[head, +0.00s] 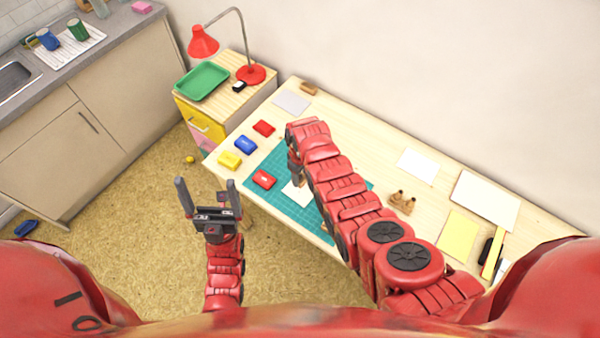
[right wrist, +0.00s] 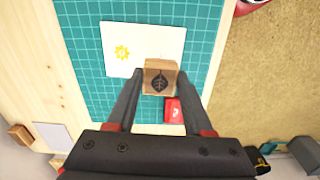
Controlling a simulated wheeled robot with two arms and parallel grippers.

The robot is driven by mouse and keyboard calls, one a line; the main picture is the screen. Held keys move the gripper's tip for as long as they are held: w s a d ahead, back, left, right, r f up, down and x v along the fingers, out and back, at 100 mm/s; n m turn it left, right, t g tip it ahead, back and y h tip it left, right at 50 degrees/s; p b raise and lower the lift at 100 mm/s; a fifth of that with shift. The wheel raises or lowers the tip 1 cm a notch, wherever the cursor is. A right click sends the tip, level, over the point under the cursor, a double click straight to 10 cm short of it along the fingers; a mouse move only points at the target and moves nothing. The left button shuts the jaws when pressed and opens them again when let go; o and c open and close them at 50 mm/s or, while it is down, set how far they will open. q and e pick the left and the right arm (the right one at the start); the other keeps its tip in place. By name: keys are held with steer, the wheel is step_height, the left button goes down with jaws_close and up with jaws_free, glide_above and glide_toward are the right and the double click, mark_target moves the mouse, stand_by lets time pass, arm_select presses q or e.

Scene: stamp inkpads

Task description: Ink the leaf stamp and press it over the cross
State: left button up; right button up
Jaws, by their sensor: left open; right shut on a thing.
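My right gripper (right wrist: 160,90) is shut on a small wooden block, the leaf stamp (right wrist: 158,78), with a dark leaf picture on the face toward the camera. In the right wrist view the stamp overlaps the near edge of a white card (right wrist: 145,40), which bears a yellow sun-like print. I cannot tell the stamp's height above it. No cross shows. In the head view my right arm partly hides the card (head: 297,194). A red inkpad (head: 264,180) lies on the green mat (head: 329,228), left of the card. My left gripper (head: 208,191) is open and empty, left of the table.
Blue (head: 245,144), yellow (head: 230,160) and red (head: 264,128) pads lie at the table's left. Small wooden stamps (head: 403,202), a yellow sheet (head: 457,234) and white sheets (head: 486,200) are right of my arm. A side cabinet (head: 225,102) holds a green tray and red lamp.

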steer(key=shift+s+a+f, duration=0.1)
steer(key=shift+s+f, duration=0.1)
steer(key=shift+f, duration=0.05)
steer(key=b, duration=0.5)
glide_above(300, 192)
step_height(300, 192, down, 6)
steer(key=shift+r, duration=0.1)
steer(key=shift+f+b, duration=0.5)
steer(key=shift+b, duration=0.05)
stand_by(0.7)
steer(key=shift+f, duration=0.1)
stand_by(1.0)
steer(key=shift+r+p, duration=0.45)
steer(key=shift+r, duration=0.25)
